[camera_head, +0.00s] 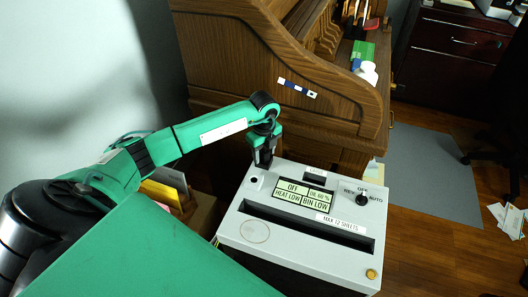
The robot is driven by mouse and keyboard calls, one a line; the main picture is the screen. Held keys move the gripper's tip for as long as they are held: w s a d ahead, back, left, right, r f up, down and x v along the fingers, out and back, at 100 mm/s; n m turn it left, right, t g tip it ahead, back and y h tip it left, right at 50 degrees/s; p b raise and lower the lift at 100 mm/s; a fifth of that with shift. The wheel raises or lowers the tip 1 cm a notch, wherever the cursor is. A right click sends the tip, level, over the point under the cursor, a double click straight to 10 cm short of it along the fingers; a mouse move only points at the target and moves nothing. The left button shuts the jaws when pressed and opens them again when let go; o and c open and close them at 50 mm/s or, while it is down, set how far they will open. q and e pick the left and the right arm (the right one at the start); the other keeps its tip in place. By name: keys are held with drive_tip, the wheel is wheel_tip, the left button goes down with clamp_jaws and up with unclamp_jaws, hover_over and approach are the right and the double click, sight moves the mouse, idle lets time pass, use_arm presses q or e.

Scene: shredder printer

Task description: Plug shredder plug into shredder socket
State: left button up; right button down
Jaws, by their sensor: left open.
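The shredder (285,235) is a light grey box with a dark paper slot, a display reading OFF, HEAT LOW and BIN LOW, and a REV/OFF/AUTO knob (362,199). My left gripper (262,162) points down at the shredder's back left corner. It is open, with its dark fingers close to the top edge. A small dark spot (254,180) shows on the shredder top just below the fingers. I cannot tell whether it is a socket. I cannot make out the plug or its cord. My right gripper is not in view.
A wooden roll-top desk (290,75) stands right behind the shredder. Folders and a box (165,192) are to its left. A grey mat (428,165) lies on the open wooden floor at the right, and papers (510,220) lie at the far right.

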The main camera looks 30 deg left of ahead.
use_arm(q)
wheel_tip(320, 180, up, 14)
idle(0.3)
drive_tip(key=shift+f, duration=0.15)
